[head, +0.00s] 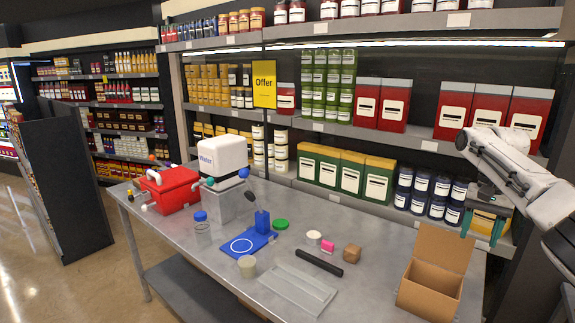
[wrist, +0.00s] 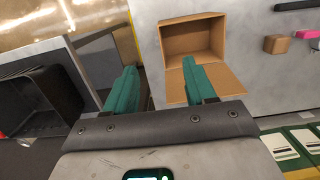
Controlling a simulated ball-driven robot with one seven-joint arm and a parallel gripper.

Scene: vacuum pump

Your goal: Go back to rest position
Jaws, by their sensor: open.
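My gripper (head: 483,226) hangs at the right of the head view, above and behind the open cardboard box (head: 429,293). Its two green fingers are apart with nothing between them. In the wrist view my gripper (wrist: 157,85) points down past the table edge, and the cardboard box (wrist: 192,45) lies beyond the right finger, open and empty inside as far as I can see. My arm is raised beside the shelves.
The metal table (head: 190,250) holds a red box (head: 172,189), a white water tank (head: 223,157), a blue stand (head: 264,226), a black bar (head: 319,263), a small brown block (head: 351,253) and a pink piece (head: 328,245). Stocked shelves stand close behind it.

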